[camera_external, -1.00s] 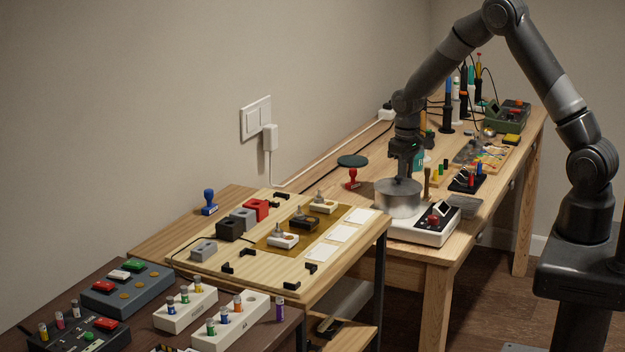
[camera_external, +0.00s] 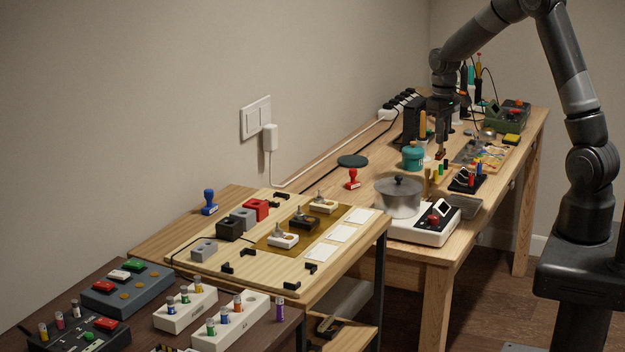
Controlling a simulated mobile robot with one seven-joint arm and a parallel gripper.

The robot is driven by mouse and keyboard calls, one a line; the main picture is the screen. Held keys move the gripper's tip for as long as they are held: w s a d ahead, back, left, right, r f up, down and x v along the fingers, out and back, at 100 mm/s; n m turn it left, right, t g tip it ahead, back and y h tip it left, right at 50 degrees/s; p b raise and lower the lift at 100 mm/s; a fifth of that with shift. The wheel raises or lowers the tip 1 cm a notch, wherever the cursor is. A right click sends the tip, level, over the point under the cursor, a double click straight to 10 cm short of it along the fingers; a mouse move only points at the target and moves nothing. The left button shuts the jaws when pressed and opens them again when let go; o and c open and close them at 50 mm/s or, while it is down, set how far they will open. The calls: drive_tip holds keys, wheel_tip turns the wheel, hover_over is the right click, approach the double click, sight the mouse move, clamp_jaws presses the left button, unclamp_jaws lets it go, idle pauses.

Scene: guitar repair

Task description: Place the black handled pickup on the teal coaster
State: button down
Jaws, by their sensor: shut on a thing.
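The black handled pickup (camera_external: 304,222) sits upright on the gold mat (camera_external: 275,247) of the wooden board, between two pale handled pickups. The teal coaster (camera_external: 353,161) is a dark flat disc on the wooden bench near the wall, and nothing is on it. My gripper (camera_external: 441,145) is over the far bench, well to the right of both. It is shut on a small brownish thing (camera_external: 441,155), too small to identify.
A lidded metal pot (camera_external: 398,199) stands on a white device (camera_external: 425,226) at the bench's near edge. A red stamp (camera_external: 353,179) stands close to the coaster. A teal jar (camera_external: 413,157) and a peg holder (camera_external: 468,182) are near my gripper.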

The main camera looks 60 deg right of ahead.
drive_tip(key=w+d+r, duration=0.1)
drive_tip(key=w+d, duration=1.4)
drive_tip(key=w, duration=0.4)
hover_over(358, 164)
wheel_tip(358, 164, down, 6)
drive_tip(key=f, duration=0.1)
drive_tip(key=shift+s+a+f, duration=0.1)
drive_tip(key=shift+a+f, duration=0.05)
drive_tip(key=shift+f, duration=1.6)
drive_tip(key=shift+f, duration=0.15)
drive_tip(key=c, duration=1.4)
unclamp_jaws()
